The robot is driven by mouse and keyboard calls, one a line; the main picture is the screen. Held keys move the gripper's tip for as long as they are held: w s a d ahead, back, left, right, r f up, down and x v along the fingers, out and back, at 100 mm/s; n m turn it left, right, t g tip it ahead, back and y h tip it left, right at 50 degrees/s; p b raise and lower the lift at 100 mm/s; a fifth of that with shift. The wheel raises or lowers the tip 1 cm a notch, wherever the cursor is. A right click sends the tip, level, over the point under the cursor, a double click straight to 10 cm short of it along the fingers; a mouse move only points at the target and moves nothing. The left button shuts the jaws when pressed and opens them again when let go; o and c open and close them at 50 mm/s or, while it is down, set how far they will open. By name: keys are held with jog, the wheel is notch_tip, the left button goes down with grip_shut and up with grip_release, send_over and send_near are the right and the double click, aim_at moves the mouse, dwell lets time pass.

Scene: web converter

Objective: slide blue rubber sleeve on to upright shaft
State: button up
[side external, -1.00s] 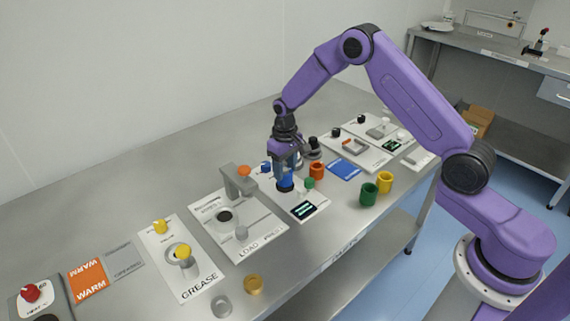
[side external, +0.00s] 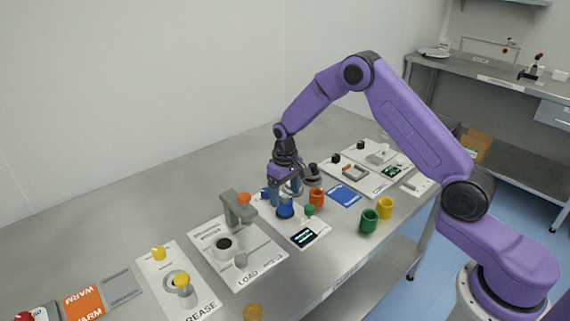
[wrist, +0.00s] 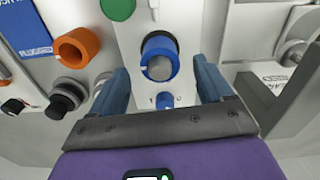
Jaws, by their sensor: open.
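The blue rubber sleeve (side external: 285,211) stands upright on the white panel in the side view. In the wrist view the sleeve (wrist: 151,45) is a blue ring around the grey round top of the upright shaft (wrist: 159,68). How far down the shaft it sits is hard to tell. My gripper (side external: 287,193) is open and empty just above the sleeve. In the wrist view its fingers (wrist: 162,82) stand apart to the left and right of the sleeve, with clear gaps.
An orange ring (side external: 317,198) and green knob (side external: 310,210) stand close by on the right. A small blue knob (wrist: 165,101) is beside the shaft. A grey arched bracket (side external: 237,207) stands on the left. Green (side external: 369,221) and yellow (side external: 385,208) cups are farther right.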

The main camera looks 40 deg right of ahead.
notch_tip(320, 180, up, 16)
dwell(0.4)
jog(key=s+a+r+n, duration=0.2)
jog(key=s+a+n, duration=0.15)
jog(key=s, duration=0.65)
jog(key=s+a+r+n, duration=0.25)
jog(key=s+a, duration=0.25)
jog(key=s, duration=0.5)
jog(key=s+d+f+n, duration=0.1)
jog(key=s+d+n, duration=0.1)
jog(key=s, duration=0.8)
jog(key=s+d+f+n, duration=0.2)
jog(key=s+d+n, duration=0.1)
jog(key=s, duration=0.7)
jog(key=shift+d+n, duration=0.3)
jog(key=shift+d, duration=0.3)
